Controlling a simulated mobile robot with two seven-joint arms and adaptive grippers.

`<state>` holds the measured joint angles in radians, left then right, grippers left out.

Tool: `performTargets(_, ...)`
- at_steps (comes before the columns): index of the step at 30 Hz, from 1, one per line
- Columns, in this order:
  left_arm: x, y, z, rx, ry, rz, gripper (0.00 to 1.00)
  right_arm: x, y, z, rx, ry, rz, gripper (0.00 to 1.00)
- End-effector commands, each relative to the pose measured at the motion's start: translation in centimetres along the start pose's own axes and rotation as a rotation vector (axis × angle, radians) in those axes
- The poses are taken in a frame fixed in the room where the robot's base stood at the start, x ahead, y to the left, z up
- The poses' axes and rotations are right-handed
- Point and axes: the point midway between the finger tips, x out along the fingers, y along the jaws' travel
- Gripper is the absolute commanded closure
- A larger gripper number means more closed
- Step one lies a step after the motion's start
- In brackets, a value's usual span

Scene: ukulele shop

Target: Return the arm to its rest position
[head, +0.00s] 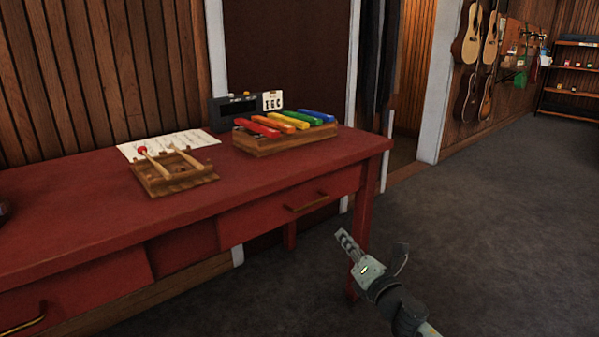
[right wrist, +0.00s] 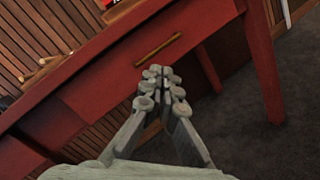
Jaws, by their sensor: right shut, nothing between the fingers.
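My right gripper (head: 343,237) is in front of the red table's right front leg in the head view, below the tabletop. Its fingers are together and hold nothing; they also show closed in the right wrist view (right wrist: 161,76). Behind them in the wrist view are the table's drawer front and brass handle (right wrist: 158,50). My right arm (head: 405,310) reaches in from the bottom right. My left gripper is in neither view.
The red table (head: 70,225) holds a wooden rack with mallets (head: 175,183), a xylophone with coloured bars (head: 285,137), a paper sheet (head: 190,141) and a dark device (head: 232,108). Guitars (head: 468,40) hang at the back right. The grey floor (head: 500,200) at right is clear.

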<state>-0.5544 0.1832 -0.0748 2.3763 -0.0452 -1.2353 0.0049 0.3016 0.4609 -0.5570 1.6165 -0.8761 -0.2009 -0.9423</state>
Motion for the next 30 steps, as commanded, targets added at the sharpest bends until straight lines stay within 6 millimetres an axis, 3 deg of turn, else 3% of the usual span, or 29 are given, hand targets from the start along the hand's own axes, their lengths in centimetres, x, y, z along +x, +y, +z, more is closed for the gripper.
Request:
performTargets(1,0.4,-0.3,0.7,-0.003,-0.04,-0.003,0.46,-2.8,-2.7,-0.4,0.266,-0.055,-0.135,1.0)
performTargets(3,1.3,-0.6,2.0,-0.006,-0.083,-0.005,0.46,-6.4,-6.6,-0.9,0.576,-0.144,-0.302,1.0)
performTargets(5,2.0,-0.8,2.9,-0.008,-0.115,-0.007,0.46,-9.8,-9.6,-2.0,0.795,-0.217,-0.434,1.0)
performTargets(9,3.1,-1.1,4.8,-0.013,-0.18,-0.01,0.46,-18.5,-14.9,-5.6,1.215,-0.397,-0.725,1.0)
performTargets(13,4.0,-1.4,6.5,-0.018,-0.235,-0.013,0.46,-27.2,-17.5,-9.4,1.52,-0.583,-0.982,1.0)
performTargets(18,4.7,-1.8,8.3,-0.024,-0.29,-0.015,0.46,-36.5,-17.9,-13.2,1.77,-0.808,-1.248,1.0)
performTargets(21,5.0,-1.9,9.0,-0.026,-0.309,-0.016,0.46,-39.8,-17.6,-14.5,1.843,-0.897,-1.343,1.0)
performTargets(24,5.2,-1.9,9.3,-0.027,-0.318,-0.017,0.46,-41.4,-17.3,-15.1,1.878,-0.945,-1.391,1.0)
performTargets(30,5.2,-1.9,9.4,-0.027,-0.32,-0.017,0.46,-41.7,-17.2,-15.2,1.884,-0.954,-1.399,1.0)
